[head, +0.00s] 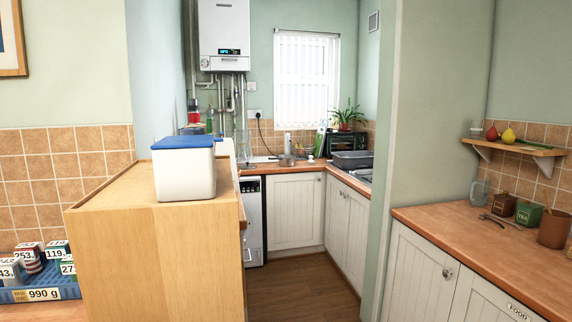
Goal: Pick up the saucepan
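A small grey metal pan (287,160), which looks like the saucepan, stands on the far wooden counter below the window. It is small in the picture, and I cannot clearly make out its handle. Neither of my grippers is in view. The pan is well away from me, beyond the wooden cabinet.
A wooden cabinet (150,245) with a blue-lidded white container (184,172) stands close in front. A blue tray (40,288) of small numbered boxes is at the left. Wooden floor (305,290) is clear between cabinet and right counter (490,240). A wall edge (388,150) juts out.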

